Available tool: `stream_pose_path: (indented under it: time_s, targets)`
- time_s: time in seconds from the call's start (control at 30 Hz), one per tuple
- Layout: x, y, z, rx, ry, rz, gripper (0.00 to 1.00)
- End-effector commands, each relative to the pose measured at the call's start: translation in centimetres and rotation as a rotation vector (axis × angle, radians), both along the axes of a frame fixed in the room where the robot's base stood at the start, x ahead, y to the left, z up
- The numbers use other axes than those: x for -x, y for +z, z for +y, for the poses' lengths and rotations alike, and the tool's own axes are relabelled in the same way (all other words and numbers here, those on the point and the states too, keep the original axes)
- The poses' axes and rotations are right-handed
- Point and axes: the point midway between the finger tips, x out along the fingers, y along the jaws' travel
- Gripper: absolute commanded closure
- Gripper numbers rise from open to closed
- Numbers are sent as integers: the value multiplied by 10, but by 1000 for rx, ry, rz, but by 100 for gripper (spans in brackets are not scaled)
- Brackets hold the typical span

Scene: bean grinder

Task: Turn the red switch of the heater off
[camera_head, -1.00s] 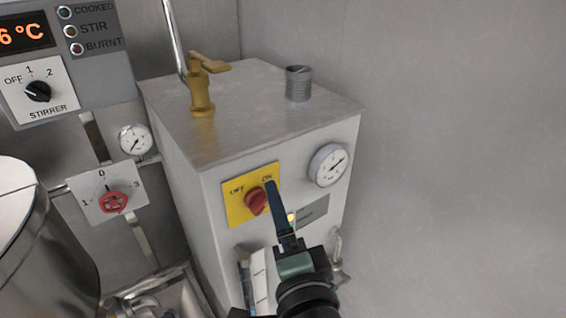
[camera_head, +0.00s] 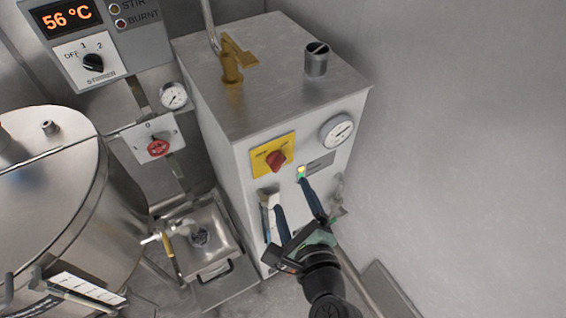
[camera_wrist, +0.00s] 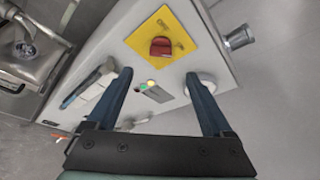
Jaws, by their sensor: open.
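The red switch (camera_head: 276,160) sits on a yellow plate (camera_head: 259,166) on the front of the grey heater box (camera_head: 237,150). In the head view its knob looks turned toward the plate's upper right; the labels are too small to read now. My gripper (camera_head: 293,194) is open and empty in front of the heater, below the switch and apart from it. In the wrist view the red switch (camera_wrist: 160,47) shows ahead, between and beyond the two spread blue fingers (camera_wrist: 163,82). Nothing hides the switch in either view.
A lit indicator (camera_head: 301,170) and a gauge (camera_head: 337,131) are right of the switch. A brass tap (camera_head: 231,65) and a metal pipe stub (camera_head: 317,58) top the heater. A bare wall is right.

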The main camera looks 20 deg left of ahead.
Motion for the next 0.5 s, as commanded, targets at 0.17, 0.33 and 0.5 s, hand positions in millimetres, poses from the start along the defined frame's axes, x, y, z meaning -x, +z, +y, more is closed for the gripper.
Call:
stream_pose_path:
  time_s: [0.17, 0.33, 0.5]
  targets:
    - [-30, -8, 22, 1, 3, -1, 15]
    - [-55, -17, 39, 1, 1, -2, 15]
    - [-72, -24, 51, 2, 0, -2, 15]
